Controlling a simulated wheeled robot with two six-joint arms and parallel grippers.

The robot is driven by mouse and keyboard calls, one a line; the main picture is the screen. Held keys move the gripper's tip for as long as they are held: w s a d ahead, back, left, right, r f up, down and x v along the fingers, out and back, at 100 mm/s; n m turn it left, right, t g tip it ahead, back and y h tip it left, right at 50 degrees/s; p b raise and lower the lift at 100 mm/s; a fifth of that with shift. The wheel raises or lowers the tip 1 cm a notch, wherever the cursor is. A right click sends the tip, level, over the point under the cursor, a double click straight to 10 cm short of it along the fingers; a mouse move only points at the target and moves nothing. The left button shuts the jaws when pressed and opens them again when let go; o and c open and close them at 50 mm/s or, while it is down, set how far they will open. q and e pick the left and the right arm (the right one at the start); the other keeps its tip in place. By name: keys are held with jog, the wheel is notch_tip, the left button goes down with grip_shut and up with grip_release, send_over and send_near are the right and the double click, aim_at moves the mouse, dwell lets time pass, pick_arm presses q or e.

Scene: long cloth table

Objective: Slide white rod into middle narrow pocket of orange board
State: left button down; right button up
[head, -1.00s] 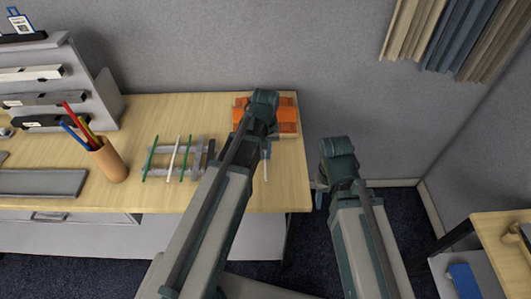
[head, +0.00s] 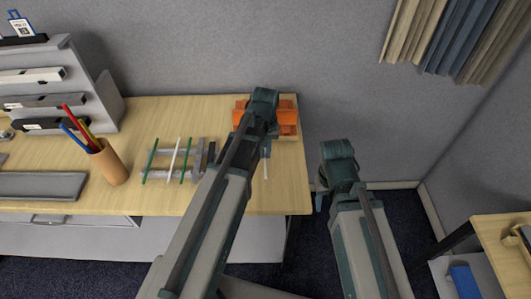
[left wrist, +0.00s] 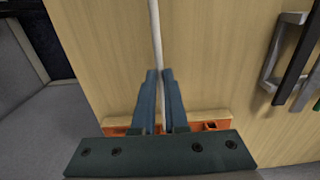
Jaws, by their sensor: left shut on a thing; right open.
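The orange board (head: 287,117) lies near the table's right end, partly hidden by my left arm. It also shows in the left wrist view (left wrist: 208,126), behind my gripper's fingers. My left gripper (left wrist: 161,75) is shut on a white rod (left wrist: 156,30), which runs away from the fingers over the wood. In the head view the rod (head: 266,168) sticks out below the gripper, on the near side of the board. The board's middle pocket is hidden, so I cannot tell how the rod's far end sits to it. My right gripper (head: 320,198) is open and empty, past the table's right edge.
A grey rack (head: 200,158) with green rods and another white rod stands left of my left arm. A pen cup (head: 108,163), a grey tray (head: 45,185) and a tiered shelf (head: 60,85) are further left. The table's front right corner is bare.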

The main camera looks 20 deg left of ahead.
pick_arm(q)
jog(key=shift+w+a, duration=0.45)
jog(key=shift+w, duration=1.1)
jog(key=shift+w+a, duration=0.5)
jog(key=shift+w, duration=1.1)
jog(key=shift+w+a, duration=0.45)
jog(key=shift+w, duration=1.1)
jog(key=shift+s, duration=0.15)
jog(key=shift+s+d, duration=0.5)
jog(key=shift+s, duration=1.2)
jog(key=shift+s+d, duration=0.55)
jog(key=shift+s, duration=1.15)
jog(key=shift+s+d, duration=0.5)
jog(key=shift+s, duration=1.2)
